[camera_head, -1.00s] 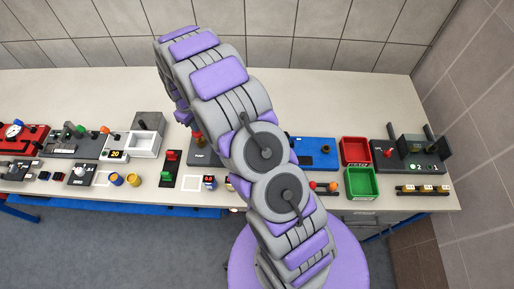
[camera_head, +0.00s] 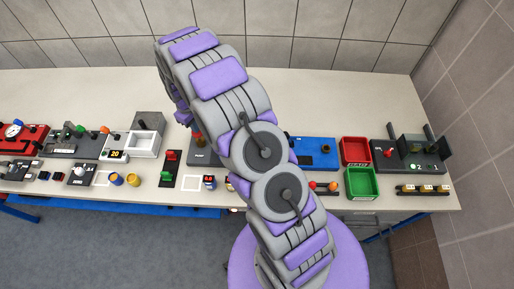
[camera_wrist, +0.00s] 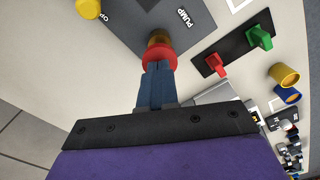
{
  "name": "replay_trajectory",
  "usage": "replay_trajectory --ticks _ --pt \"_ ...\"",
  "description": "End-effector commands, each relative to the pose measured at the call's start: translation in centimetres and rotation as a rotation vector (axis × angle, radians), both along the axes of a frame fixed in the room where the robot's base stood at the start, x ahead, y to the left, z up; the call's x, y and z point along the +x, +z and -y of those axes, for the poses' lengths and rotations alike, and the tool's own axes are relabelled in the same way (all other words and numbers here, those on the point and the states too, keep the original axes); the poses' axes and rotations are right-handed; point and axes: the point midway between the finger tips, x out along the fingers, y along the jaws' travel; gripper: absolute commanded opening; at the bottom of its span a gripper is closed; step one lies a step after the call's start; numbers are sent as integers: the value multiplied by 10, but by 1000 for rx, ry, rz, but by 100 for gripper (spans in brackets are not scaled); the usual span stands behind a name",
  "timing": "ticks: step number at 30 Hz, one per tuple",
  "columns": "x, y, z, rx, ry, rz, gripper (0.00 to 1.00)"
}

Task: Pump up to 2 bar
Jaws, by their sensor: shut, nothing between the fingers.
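In the wrist view a dark grey plate (camera_wrist: 132,28) carries the label PUMP. A round red knob with an orange-yellow top (camera_wrist: 159,55) stands on it. My gripper (camera_wrist: 157,72) is shut, with its two blue-grey fingers side by side and nothing between them. Its fingertips are at the red knob's near side, touching or very close; I cannot tell which. In the head view the pump plate (camera_head: 198,158) shows in part left of my arm, and my gripper is hidden. No pressure reading can be made out on the pump.
A yellow knob (camera_wrist: 88,8) is at the wrist view's top. A black plate with red and green switches (camera_wrist: 240,50) and yellow and blue cups (camera_wrist: 284,76) lie to the right. In the head view red (camera_head: 355,150) and green (camera_head: 361,183) bins stand right of my arm. The bench's back strip is clear.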

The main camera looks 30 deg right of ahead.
Motion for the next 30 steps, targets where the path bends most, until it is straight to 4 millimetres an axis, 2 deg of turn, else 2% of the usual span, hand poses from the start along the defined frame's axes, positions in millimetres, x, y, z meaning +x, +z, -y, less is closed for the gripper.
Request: replay_trajectory --ticks 30 --pt "0 -47 0 0 0 -1 0"
